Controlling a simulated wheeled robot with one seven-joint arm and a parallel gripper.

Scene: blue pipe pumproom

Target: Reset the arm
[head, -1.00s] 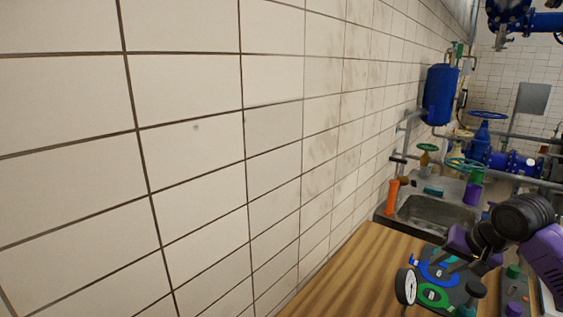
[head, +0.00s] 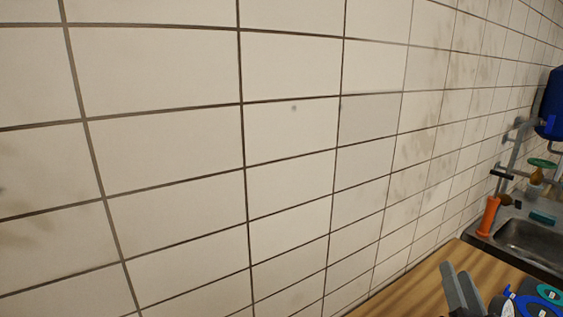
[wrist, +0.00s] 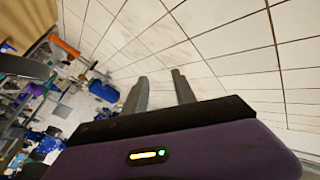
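The rest of my arm is out of that view. In the wrist view my gripper (wrist: 161,75) is open, with a clear gap between its fingers and nothing held. Beyond the fingertips there is white tiled wall (wrist: 215,40). I cannot tell the exact distance from the fingers to the wall or counter.
A metal sink (head: 537,238), an orange cylinder (head: 488,216) and a blue tank (head: 553,105) are at the right. Blue and green round parts (head: 543,296) lie on the counter near my gripper. The wall fills most of the head view.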

